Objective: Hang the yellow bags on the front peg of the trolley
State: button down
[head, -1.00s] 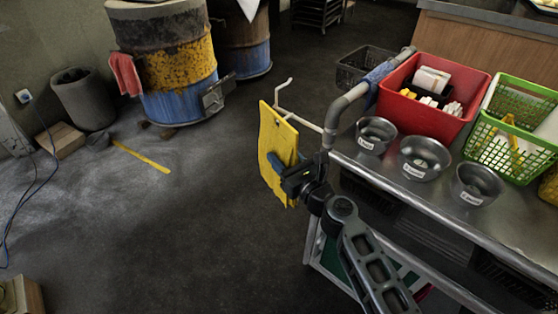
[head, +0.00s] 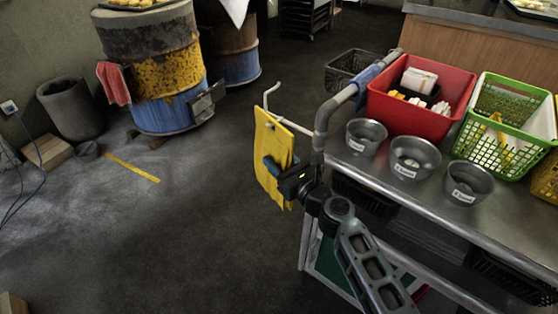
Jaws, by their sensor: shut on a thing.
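My gripper (head: 275,170) is shut on the yellow bags (head: 272,140), gripping them around mid-height with its blue-padded fingers. The bags are a thin flat stack, hanging roughly upright, with their lower edges slightly spread. The pale front peg (head: 268,96) sticks out from the left end of the trolley (head: 370,180), and its tip bends upward. The top edge of the bags is right at the peg in the picture, with the tip showing above them. I cannot tell whether the peg passes through the bags or only lies beside or behind them.
The trolley's grey handle (head: 330,105) rises just right of the bags, with a blue cloth (head: 368,78) on it. Metal bowls (head: 410,157), a red basket (head: 440,118) and a green basket (head: 500,150) stand on top. Left of the bags is open floor, with a blue-yellow barrel (head: 160,75) farther back.

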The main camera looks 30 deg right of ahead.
jog(key=c, duration=0.5)
grip_release()
jog(key=shift+s, duration=0.1)
jog(key=s+d, duration=0.1)
jog(key=s, duration=0.6)
jog(key=shift+s, duration=0.4)
jog(key=s+a+n+g+h+p, duration=0.25)
jog(key=s+n+p, duration=0.25)
jog(key=s+n, duration=1.55)
jog(key=s+a+r+n+p, duration=0.1)
jog(key=s+r+n+p, duration=0.3)
jog(key=s+r+n, duration=0.9)
jog(key=s+r, duration=0.6)
jog(key=s, duration=0.1)
jog(key=shift+s+a+r+n, duration=0.15)
jog(key=shift+a+r+n, duration=0.1)
jog(key=shift+n, duration=0.1)
